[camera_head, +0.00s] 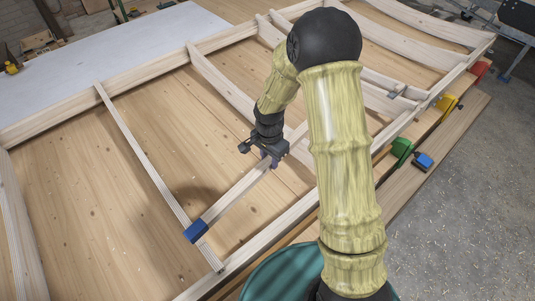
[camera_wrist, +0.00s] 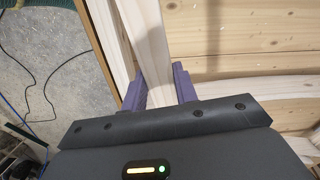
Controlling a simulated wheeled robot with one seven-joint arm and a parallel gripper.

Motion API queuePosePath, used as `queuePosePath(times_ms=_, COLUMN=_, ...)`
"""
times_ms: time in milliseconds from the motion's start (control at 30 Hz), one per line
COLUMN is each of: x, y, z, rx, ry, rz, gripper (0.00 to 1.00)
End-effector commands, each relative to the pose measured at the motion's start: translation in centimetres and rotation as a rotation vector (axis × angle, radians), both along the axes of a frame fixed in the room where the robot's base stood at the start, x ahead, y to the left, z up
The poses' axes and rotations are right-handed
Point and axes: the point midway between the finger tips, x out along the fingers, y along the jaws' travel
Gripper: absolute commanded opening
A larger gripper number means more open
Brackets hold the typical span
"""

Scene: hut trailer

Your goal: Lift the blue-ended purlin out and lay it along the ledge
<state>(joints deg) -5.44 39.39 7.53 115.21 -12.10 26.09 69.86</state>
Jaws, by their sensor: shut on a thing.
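The blue-ended purlin (camera_head: 235,192) is a pale squared timber with a blue block (camera_head: 195,232) on its near-left end. That end shows over a thin striped batten of the frame; I cannot tell whether they touch. My gripper (camera_head: 268,160) is shut on the purlin farther along, with its far part partly hidden by my arm. In the wrist view, the purple fingers (camera_wrist: 158,88) stand on either side of the pale timber (camera_wrist: 150,55). The ledge seems to be the brown plank (camera_head: 445,128) outside the frame's right side.
A blue piece (camera_head: 424,161), a green piece (camera_head: 401,148), a yellow piece (camera_head: 446,103) and a red piece (camera_head: 480,70) sit along the right side. Curved timbers (camera_head: 220,82) cross the frame. A pale sheet (camera_head: 110,65) lies at upper left. Concrete floor is open at right.

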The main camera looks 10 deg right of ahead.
Motion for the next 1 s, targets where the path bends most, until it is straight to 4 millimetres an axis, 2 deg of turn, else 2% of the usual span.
queuePosePath(times_ms=33, x=0.1, y=-1.0, z=-1.6, rx=-0.005, ry=0.006, rz=0.06, gripper=0.0)
queuePosePath(times_ms=300, x=0.2, y=-5.9, z=-9.7, rx=-0.007, ry=0.012, rz=0.528, gripper=0.0)
queuePosePath(times_ms=433, x=-0.1, y=-7.5, z=-12.6, rx=0.001, ry=0.011, rz=0.716, gripper=0.0)
queuePosePath(times_ms=600, x=-0.3, y=-8.3, z=-14.0, rx=0.006, ry=0.006, rz=0.829, gripper=0.0)
queuePosePath(times_ms=1000, x=-0.3, y=-8.3, z=-14.0, rx=0.006, ry=0.006, rz=0.834, gripper=0.0)
